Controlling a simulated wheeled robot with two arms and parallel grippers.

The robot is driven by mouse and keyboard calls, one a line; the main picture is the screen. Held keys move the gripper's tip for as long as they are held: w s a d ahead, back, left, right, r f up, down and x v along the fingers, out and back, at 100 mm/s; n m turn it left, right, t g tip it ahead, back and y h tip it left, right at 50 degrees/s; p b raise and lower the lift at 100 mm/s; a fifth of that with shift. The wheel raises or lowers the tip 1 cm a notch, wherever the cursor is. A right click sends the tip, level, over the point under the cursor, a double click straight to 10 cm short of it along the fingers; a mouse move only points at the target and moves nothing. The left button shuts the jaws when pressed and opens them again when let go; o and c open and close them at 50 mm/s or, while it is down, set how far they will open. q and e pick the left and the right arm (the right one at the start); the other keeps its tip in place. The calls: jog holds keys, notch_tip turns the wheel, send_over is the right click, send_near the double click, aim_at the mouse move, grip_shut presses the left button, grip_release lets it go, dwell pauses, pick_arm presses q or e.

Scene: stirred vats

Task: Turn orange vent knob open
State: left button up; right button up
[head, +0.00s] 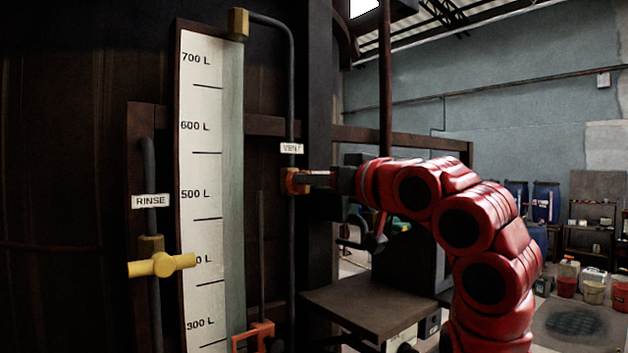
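The orange vent knob (289,181) sits on a dark vertical pipe just below the white VENT label (291,148), right of the level gauge. My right gripper (308,179) comes in from the right, level with the knob. Its fingertips reach the knob and partly cover its right side. I see the fingers edge-on, so I cannot tell whether they are closed on the knob. The knob's exact turn angle is hard to read. My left gripper is not in view.
A tall level gauge (203,140) marked in litres stands left of the knob. A yellow valve handle (162,264) lies level below the RINSE label (151,201). An orange bracket (253,337) is low by the gauge. A brown table (368,305) stands below my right arm.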

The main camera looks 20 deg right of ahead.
grip_shut()
jog(key=shift+n+b, duration=0.65)
jog(key=shift+n, duration=0.15)
jog(key=shift+o, duration=2.1)
grip_release()
